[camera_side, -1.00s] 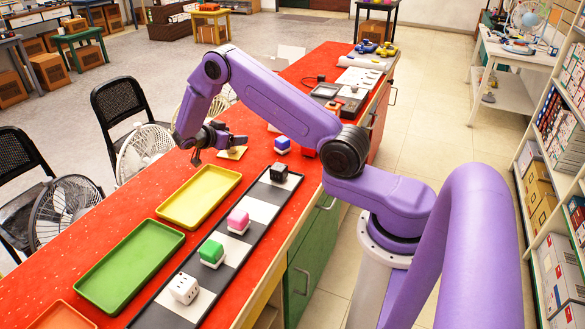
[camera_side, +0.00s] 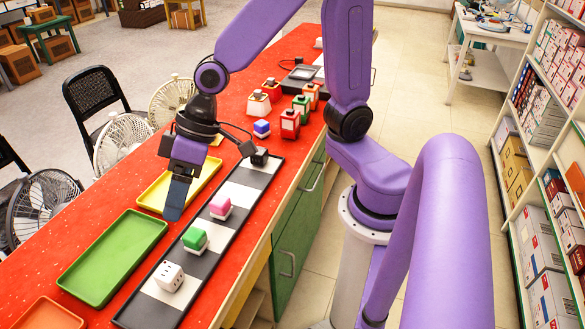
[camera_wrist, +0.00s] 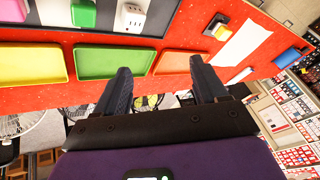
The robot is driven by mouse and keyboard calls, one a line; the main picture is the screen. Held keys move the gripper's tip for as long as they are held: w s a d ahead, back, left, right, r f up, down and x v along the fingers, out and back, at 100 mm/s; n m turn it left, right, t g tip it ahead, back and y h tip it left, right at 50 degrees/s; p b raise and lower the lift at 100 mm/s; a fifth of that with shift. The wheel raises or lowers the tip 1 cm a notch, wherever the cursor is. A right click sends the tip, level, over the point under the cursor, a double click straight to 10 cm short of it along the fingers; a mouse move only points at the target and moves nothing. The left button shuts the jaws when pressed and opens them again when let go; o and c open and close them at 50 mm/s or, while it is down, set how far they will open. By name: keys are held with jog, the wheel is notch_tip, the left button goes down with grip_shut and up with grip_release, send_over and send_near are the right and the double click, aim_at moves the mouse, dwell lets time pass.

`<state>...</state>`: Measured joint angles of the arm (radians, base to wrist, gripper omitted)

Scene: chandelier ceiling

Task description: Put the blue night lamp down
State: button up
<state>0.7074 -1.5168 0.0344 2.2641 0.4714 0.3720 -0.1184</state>
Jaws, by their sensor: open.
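The blue night lamp (camera_side: 261,129), a small blue block on a white base, stands upright on the red table just past the far end of the black-framed strip. My gripper (camera_side: 176,200) is open and points down near the yellow tray (camera_side: 150,200), apart from the lamp and toward the near end. Its two spread fingers show in the wrist view (camera_wrist: 162,82) with nothing between them. I cannot make out the blue lamp in the wrist view.
A black block (camera_side: 259,156), a pink block (camera_side: 220,206), a green block (camera_side: 195,240) and a white socket cube (camera_side: 170,277) stand along the checkered strip. The green tray (camera_side: 113,258) is empty. Red and green bottle-like items (camera_side: 290,124) stand beyond.

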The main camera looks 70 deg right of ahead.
jog(key=s+d+n+g+h, duration=0.2)
jog(key=s+d+n+h, duration=0.3)
jog(key=s+d, duration=0.8)
jog(key=s+f+n, duration=0.1)
jog(key=s, duration=0.1)
jog(key=shift+s+d+n, duration=0.3)
jog(key=shift+d, duration=0.05)
